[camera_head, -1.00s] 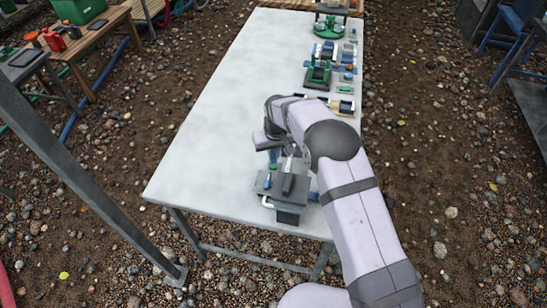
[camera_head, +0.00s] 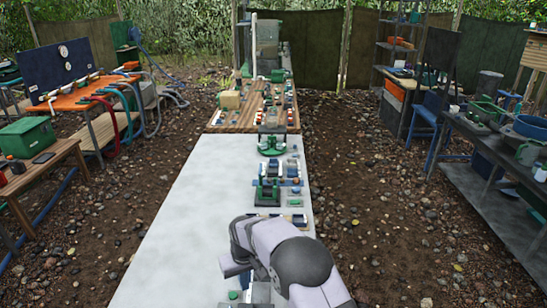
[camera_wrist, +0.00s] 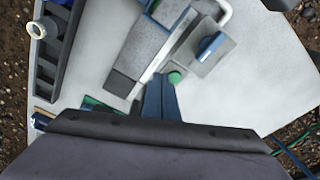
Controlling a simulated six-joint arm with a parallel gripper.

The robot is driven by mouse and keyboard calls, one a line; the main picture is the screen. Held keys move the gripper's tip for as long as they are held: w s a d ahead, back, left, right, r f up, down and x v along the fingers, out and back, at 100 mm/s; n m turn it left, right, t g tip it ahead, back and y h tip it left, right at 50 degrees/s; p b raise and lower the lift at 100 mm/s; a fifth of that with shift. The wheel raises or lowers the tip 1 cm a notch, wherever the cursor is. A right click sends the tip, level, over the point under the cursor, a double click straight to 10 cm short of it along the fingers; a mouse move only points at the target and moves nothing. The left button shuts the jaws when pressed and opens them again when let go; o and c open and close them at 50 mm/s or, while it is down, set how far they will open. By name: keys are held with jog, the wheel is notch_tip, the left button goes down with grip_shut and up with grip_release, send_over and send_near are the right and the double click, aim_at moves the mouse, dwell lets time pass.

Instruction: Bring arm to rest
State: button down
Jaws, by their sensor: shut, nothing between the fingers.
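My gripper (camera_wrist: 160,98) shows in the wrist view as two dark blue fingers closed together, with nothing between them. It is above the near end of the pale grey table (camera_wrist: 268,62). A grey fixture (camera_wrist: 150,40) with a metal bar and a white handle lies beyond the fingertips. A green knob (camera_wrist: 174,78) appears right beside the tips; I cannot tell whether they touch. In the head view my arm bends over the near end of the table (camera_head: 190,225), and the gripper is mostly hidden or cut off at the bottom edge.
Several small devices line the table's right side, including a green-and-black one (camera_head: 267,190). A dark tray (camera_wrist: 55,60) lies left in the wrist view. A wooden table (camera_head: 228,122) adjoins the far end. The table's left half is bare.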

jog(key=s+d+r+m+p, duration=0.1)
jog(key=s+d+r, duration=0.4)
jog(key=d, duration=0.3)
jog(key=s+d+r+m, duration=0.2)
jog(key=s+d+r, duration=0.3)
jog(key=d, duration=0.3)
jog(key=s+d+r+m, duration=0.1)
jog(key=s+d, duration=0.3)
jog(key=s, duration=0.4)
jog(key=s+d+m+g, duration=0.1)
jog(key=s+d, duration=0.4)
jog(key=s, duration=0.4)
jog(key=shift+s+r+h+p, duration=0.3)
jog(key=shift+r+h+p, duration=0.1)
jog(key=shift+d, duration=0.1)
